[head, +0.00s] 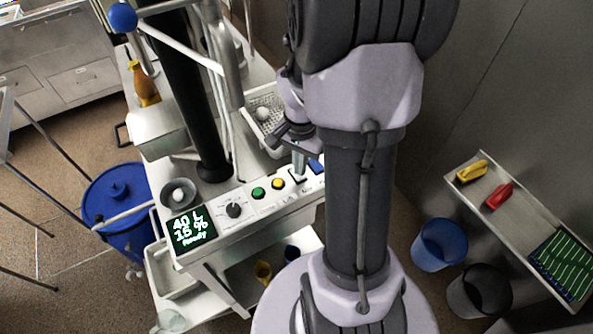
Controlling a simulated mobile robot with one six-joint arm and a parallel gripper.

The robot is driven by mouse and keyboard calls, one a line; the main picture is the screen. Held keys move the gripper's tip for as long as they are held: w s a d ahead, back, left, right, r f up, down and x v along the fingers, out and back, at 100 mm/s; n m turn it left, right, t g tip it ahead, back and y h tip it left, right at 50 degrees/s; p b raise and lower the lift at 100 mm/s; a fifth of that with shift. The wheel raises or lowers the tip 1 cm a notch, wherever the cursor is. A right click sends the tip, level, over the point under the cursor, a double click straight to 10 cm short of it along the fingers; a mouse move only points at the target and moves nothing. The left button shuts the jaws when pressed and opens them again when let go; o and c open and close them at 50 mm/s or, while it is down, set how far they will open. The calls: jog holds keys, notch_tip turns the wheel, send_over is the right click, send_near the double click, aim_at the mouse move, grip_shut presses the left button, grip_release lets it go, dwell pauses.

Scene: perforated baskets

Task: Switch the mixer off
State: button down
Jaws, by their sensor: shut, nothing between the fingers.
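The mixer's control panel (250,213) is a pale sloped strip along the front of the bench. It carries a green-lit display (191,228) reading "40 L 15 % Ready", a dark knob (235,210), a green button (258,193), a yellow button (278,184) and a blue part (316,166) at the right end. My gripper (299,172) is shut and empty, pointing down at the panel between the yellow button and the blue part. A small dark-edged control there is partly hidden by its fingertips. I cannot tell whether they touch it.
A perforated basket (274,140) stands behind the panel, close to my gripper. A dark upright column (196,110) and white pipes rise at its left. An orange bottle (143,84) stands further back. A shelf (520,219) and bins are at the right.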

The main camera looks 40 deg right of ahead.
jog(key=shift+f+b, duration=0.8)
jog(key=shift+f, duration=0.15)
notch_tip(320, 180, up, 7)
jog(key=p, duration=0.5)
jog(key=shift+r+p, duration=0.15)
jog(key=shift+p, duration=0.2)
